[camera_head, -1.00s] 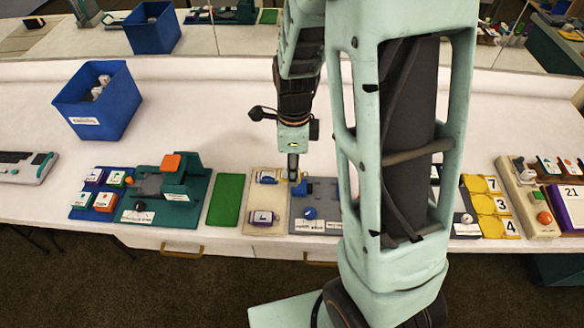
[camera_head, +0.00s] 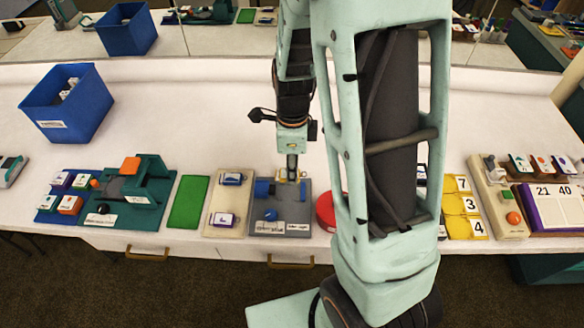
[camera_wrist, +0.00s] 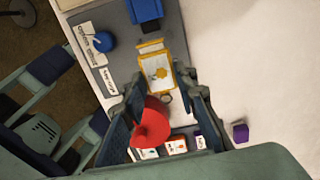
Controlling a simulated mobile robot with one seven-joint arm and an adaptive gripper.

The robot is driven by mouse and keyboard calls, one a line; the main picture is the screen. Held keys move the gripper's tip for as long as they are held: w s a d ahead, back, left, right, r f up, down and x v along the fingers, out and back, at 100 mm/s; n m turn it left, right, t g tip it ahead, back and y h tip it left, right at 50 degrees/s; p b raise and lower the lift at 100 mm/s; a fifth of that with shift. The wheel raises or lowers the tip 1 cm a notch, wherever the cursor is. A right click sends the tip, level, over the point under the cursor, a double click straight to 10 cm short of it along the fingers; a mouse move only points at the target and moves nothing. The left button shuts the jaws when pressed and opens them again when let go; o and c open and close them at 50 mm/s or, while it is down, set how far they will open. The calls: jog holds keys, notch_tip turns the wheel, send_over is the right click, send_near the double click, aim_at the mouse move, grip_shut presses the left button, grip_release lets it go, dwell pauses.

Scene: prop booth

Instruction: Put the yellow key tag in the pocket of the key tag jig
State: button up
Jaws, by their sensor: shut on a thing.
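My gripper (camera_wrist: 160,80) is shut on the yellow key tag (camera_wrist: 158,72), a white plate with a yellow border and yellow emblem. Its ring hangs on the near side between the fingers. The grey key tag jig (camera_wrist: 103,62) lies below and beyond the tag, with a blue block (camera_wrist: 144,10) and a blue knob (camera_wrist: 104,41). In the head view my gripper (camera_head: 292,177) is over the right back part of the jig (camera_head: 292,212), with a bit of yellow beside the fingertips. The pocket is not clearly visible, and I cannot tell whether the tag touches the jig.
A cream tray (camera_head: 228,201) with a blue and a purple tag stands left of the jig, then a green mat (camera_head: 188,202). A red round object (camera_head: 326,211) is close on the right, partly behind my arm. A blue bin (camera_head: 66,103) stands back left.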

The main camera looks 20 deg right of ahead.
aim_at(293, 192)
jog(key=shift+f+b, duration=2.9)
jog(key=shift+f, duration=0.55)
jog(key=o, duration=1.1)
jog(key=shift+r, duration=0.1)
notch_tip(293, 192, up, 12)
jog(key=shift+f, duration=0.1)
